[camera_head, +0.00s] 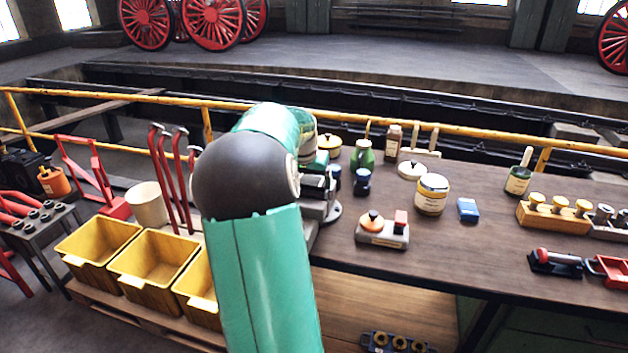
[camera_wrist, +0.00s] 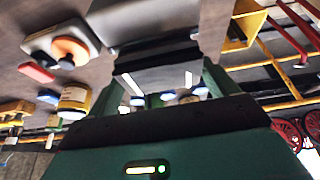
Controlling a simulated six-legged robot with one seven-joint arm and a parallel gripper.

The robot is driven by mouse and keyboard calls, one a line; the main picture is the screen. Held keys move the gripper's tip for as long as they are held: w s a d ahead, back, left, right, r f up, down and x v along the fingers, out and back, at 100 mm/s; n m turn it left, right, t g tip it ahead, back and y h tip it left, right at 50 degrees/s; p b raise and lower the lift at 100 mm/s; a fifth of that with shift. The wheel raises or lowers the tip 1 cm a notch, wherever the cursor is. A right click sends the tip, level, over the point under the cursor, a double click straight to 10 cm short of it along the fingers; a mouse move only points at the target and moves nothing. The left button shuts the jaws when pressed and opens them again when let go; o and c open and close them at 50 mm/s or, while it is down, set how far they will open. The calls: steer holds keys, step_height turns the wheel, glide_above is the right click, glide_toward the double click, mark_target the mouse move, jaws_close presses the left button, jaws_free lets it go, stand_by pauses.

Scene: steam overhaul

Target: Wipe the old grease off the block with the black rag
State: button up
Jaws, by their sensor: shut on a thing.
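My gripper (camera_wrist: 162,82) points at a pale grey metal block (camera_wrist: 145,20) in the wrist view. A dark strip, apparently the black rag (camera_wrist: 155,58), lies between the jaws and the block. The jaws look shut on it, though its shape is mostly hidden. It appears close against the block; I cannot tell whether it touches. In the head view my arm covers most of the gripper, and only a grey metal part (camera_head: 331,212) shows beside it on the bench. I cannot make out any grease on the block.
A grey tray with an orange knob and a red piece (camera_head: 383,236) sits right of my arm. A labelled jar (camera_head: 431,195), a green bottle (camera_head: 363,155) and a blue box (camera_head: 467,209) stand beyond. Yellow bins (camera_head: 150,268) and red levers (camera_head: 170,180) lie left.

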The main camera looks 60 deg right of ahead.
steer(key=shift+w+a+f, duration=0.15)
steer(key=shift+w, duration=0.6)
steer(key=shift+s+d, duration=0.15)
steer(key=shift+s, duration=0.7)
steer(key=shift+s+d, duration=0.1)
steer(key=shift+s, duration=0.75)
steer(key=shift+w+a+r, duration=0.1)
steer(key=shift+w+r, duration=0.05)
steer(key=shift+w, duration=0.7)
steer(key=shift+w+a+r, duration=0.1)
steer(key=shift+w, duration=0.7)
steer(key=shift+s+d+r, duration=0.1)
steer(key=shift+s+r, duration=0.15)
steer(key=shift+r, duration=0.95)
steer(key=shift+s+a+r, duration=0.1)
steer(key=shift+s+r, duration=0.2)
steer(key=shift+r, duration=0.85)
steer(key=shift+s+d+r, duration=0.1)
steer(key=shift+s+r, duration=0.15)
steer(key=shift+r, duration=0.95)
